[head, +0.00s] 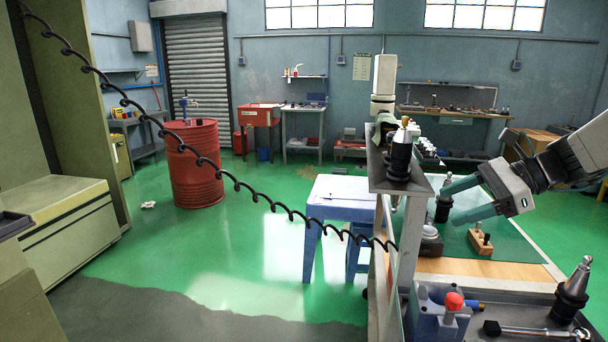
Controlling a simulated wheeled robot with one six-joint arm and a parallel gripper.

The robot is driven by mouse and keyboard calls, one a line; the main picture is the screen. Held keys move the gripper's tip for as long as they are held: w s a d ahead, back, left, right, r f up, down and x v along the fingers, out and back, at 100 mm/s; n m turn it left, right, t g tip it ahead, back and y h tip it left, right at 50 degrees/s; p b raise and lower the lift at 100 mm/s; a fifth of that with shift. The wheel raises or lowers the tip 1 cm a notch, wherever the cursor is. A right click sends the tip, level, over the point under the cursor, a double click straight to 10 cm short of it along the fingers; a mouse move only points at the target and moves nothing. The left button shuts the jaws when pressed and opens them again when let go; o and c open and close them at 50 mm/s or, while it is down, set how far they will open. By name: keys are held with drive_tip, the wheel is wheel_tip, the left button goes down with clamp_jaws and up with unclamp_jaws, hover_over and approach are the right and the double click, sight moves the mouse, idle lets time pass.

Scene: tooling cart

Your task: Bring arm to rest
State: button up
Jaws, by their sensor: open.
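My gripper (449,206) is at the right of the head view, over the tooling cart (520,272). My arm comes in from the right edge. The two teal fingers point left and are spread apart. A dark tool holder (444,208) shows between the fingertips in the picture. I cannot tell whether the fingers touch it or whether it stands behind them.
Another tool holder (400,158) stands on the raised shelf (412,184) left of my gripper. A wooden block (480,242) sits below. A tool holder (571,292) and a wrench (535,331) are at front right.

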drive_tip(key=s+a+f+n+h, duration=0.1)
drive_tip(key=s+f+n+h, duration=0.1)
drive_tip(key=s+n, duration=0.4)
drive_tip(key=s+a+f+n+g+h, duration=0.1)
drive_tip(key=s+n+h, duration=0.4)
drive_tip(key=s, duration=0.6)
drive_tip(key=s+a+f+n+g+h, duration=0.1)
drive_tip(key=s+f+n+h, duration=0.2)
drive_tip(key=s+n, duration=0.4)
drive_tip(key=shift+s+f+n+h, duration=0.35)
drive_tip(key=shift+s+h, duration=0.25)
drive_tip(key=shift+s, duration=0.35)
